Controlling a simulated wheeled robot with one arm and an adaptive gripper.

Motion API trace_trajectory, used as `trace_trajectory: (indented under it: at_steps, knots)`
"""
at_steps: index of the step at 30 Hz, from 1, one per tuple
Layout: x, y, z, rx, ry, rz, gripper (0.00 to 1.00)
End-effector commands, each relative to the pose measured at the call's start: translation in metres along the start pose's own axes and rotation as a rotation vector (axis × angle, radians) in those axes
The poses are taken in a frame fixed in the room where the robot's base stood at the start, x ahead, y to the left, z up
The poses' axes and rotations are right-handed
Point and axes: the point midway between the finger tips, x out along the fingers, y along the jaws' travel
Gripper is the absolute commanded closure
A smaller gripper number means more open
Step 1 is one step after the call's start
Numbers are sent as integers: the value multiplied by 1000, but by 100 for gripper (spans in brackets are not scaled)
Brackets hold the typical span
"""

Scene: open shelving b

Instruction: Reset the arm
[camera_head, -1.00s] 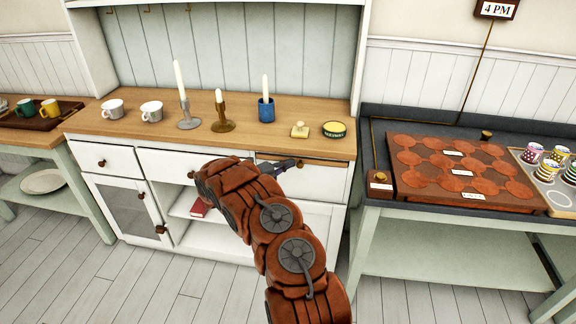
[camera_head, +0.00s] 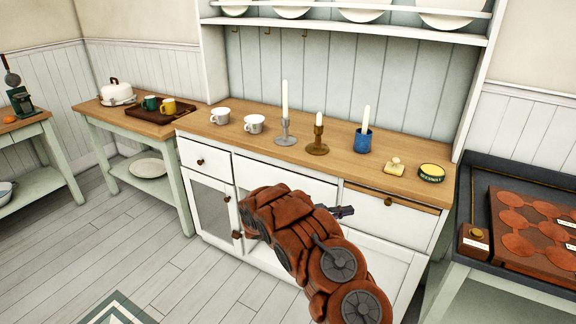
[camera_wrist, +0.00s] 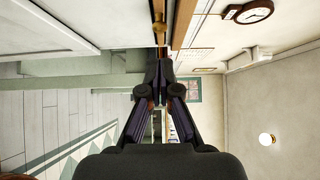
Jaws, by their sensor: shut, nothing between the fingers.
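My gripper (camera_head: 344,211) is at the end of my red-brown arm, in front of the white cabinet (camera_head: 215,200) and below its wooden top. In the wrist view my gripper (camera_wrist: 162,75) has its two dark fingers together at the tips, with nothing between them. The wrist view is turned on its side, with the cabinet front and drawer edge close by at the top. Part of the gripper is hidden behind my arm in the head view.
A side table with a brown tray (camera_head: 160,112) is left. A dark-topped table (camera_head: 510,270) is right. The floor (camera_head: 130,240) at left is open.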

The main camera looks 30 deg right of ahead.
Motion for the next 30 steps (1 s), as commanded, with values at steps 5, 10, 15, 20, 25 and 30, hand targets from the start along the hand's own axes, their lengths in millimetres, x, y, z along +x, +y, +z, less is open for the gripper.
trace_trajectory:
  at_steps: [5, 10, 15, 20, 25, 30]
  knots:
    - [1, -2, -1, 7, 3, 1, 100]
    - [3, -23, -13, 97, 39, 18, 100]
    - [5, -59, -41, 289, 119, 57, 100]
    - [3, -87, -72, 474, 204, 91, 100]
    - [-3, -113, -107, 675, 304, 126, 100]
    - [-13, -134, -142, 876, 410, 162, 100]
